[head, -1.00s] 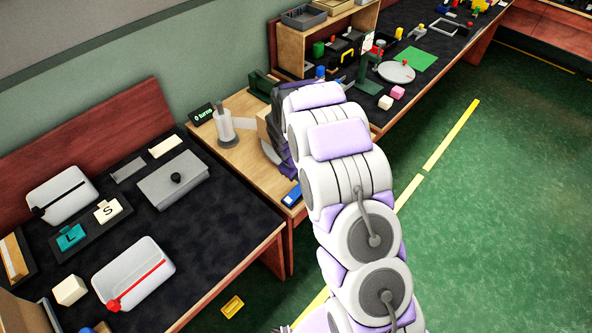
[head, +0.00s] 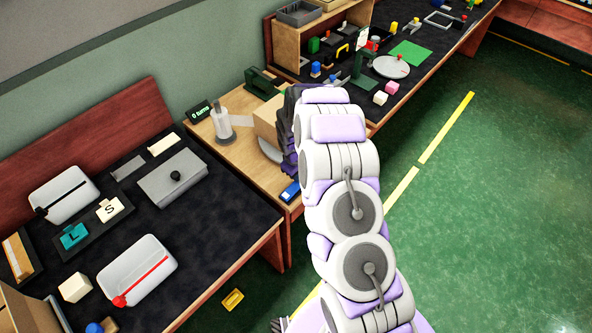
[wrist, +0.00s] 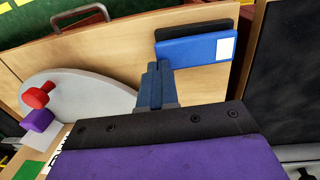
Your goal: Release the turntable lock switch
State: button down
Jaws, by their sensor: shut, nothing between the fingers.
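The turntable is a pale grey disc (wrist: 85,95) at the left of the wrist view. A red knob (wrist: 37,95) and a purple block (wrist: 38,121) sit by its left edge; I cannot tell which part is the lock switch. In the head view only a sliver of the grey disc (head: 270,150) shows on the wooden table, beside a tan box (head: 265,121). My gripper (wrist: 157,70) is shut and empty, its fingers together over the table, right of the disc in the wrist view. In the head view my arm hides the fingertips.
A blue item with a white patch (wrist: 195,48) lies beyond my fingers, by the table's edge. A display (head: 200,111) reads "0 turns" beside a grey post (head: 222,125). Dark-topped benches with bins and small parts stand on both sides. The green floor at right is clear.

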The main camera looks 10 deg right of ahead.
jog(key=shift+w+d+y, duration=0.15)
jog(key=shift+y, duration=0.15)
jog(key=shift+d+f+g, duration=0.15)
jog(key=shift+f+g, duration=0.2)
jog(key=shift+g, duration=0.05)
jog(key=shift+r, duration=0.2)
jog(key=shift+r+p, duration=0.45)
jog(key=shift+r, duration=0.25)
jog(key=shift+r, duration=0.1)
jog(key=shift+r, duration=0.25)
notch_tip(320, 180, up, 13)
jog(key=w+d+p, duration=0.1)
jog(key=d+p, duration=0.1)
jog(key=shift+w+d+p, duration=0.3)
jog(key=shift+w+d, duration=0.05)
jog(key=shift+w, duration=0.05)
